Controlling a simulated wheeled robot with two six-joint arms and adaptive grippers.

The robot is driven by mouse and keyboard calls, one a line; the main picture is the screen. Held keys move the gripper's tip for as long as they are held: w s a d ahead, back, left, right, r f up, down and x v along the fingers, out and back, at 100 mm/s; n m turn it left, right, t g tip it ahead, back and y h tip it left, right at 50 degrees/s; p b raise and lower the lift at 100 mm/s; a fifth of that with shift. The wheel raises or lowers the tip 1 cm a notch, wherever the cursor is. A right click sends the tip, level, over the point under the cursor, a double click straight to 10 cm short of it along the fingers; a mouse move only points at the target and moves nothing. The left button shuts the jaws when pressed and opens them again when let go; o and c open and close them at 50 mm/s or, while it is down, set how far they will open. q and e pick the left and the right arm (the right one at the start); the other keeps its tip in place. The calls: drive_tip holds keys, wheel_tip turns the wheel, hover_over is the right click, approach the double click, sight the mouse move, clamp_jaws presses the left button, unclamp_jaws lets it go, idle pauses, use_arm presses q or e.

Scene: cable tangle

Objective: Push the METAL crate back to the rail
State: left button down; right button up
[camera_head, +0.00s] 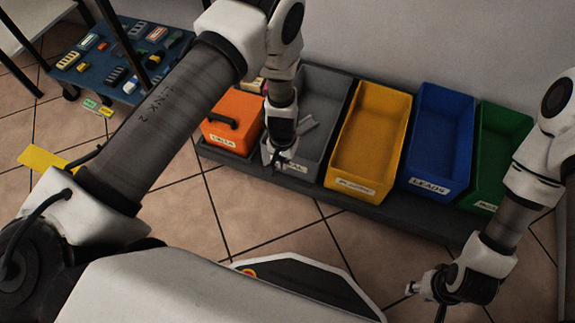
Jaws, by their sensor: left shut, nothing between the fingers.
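The grey crate (325,85) stands between the orange and yellow crates on a dark low platform. Its front label is mostly covered by my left gripper, with only the last letters showing. A grey metal-looking piece lies inside it. My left gripper (282,160) is shut and empty, pointing down at the grey crate's front wall. I cannot tell whether it touches the wall. My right gripper (425,300) hangs low at the bottom right, away from the crates; its finger state is unclear.
The yellow (375,104), blue (443,115) and green (505,125) crates stand to the right. The dark platform (400,218) edges the tiled floor. A blue-topped cart (85,80) with small parts stands upper left.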

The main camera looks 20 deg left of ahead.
use_arm(q)
drive_tip(key=w+f+b, duration=0.1)
drive_tip(key=f+b, duration=0.2)
drive_tip(key=w+f+b, duration=0.1)
drive_tip(key=f+b, duration=0.2)
drive_tip(key=f, duration=0.1)
drive_tip(key=w+f+b, duration=0.1)
drive_tip(key=f+b, duration=0.2)
drive_tip(key=shift+w+f, duration=0.15)
drive_tip(key=shift+w, duration=0.35)
